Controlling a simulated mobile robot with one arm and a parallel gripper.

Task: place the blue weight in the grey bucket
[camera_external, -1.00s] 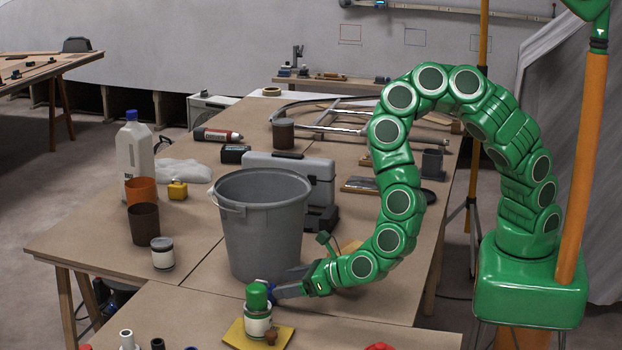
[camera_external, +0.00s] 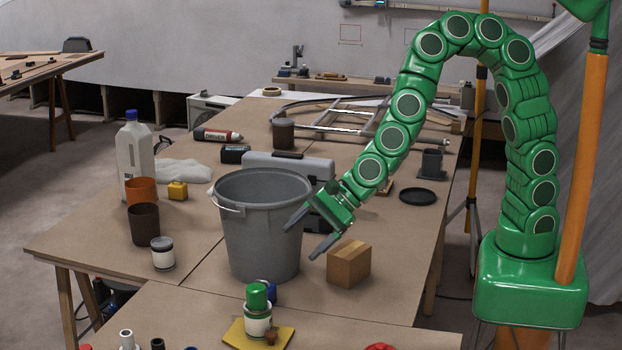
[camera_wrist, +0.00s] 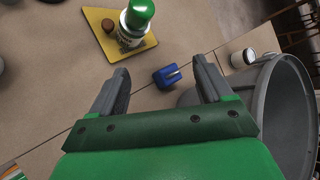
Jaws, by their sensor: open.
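The blue weight (camera_external: 271,291) stands on the table between the grey bucket and the green-lidded jar, partly hidden by the jar. In the wrist view the blue weight (camera_wrist: 167,76) lies ahead of the jaws, apart from them. The grey bucket (camera_external: 262,230) stands upright on the table, and its rim and wall show at the right of the wrist view (camera_wrist: 272,105). My gripper (camera_external: 303,241) is open and empty, raised beside the bucket's right side. In the wrist view its two fingers (camera_wrist: 161,75) are spread wide. The bucket's floor is hidden in the external view.
The green-lidded jar (camera_external: 258,322) stands on a yellow pad (camera_external: 236,335) near the blue weight. A cardboard box (camera_external: 348,264) sits just right of my gripper. A grey case (camera_external: 318,170) is behind the bucket. Cups and a white tin (camera_external: 162,254) stand to the left.

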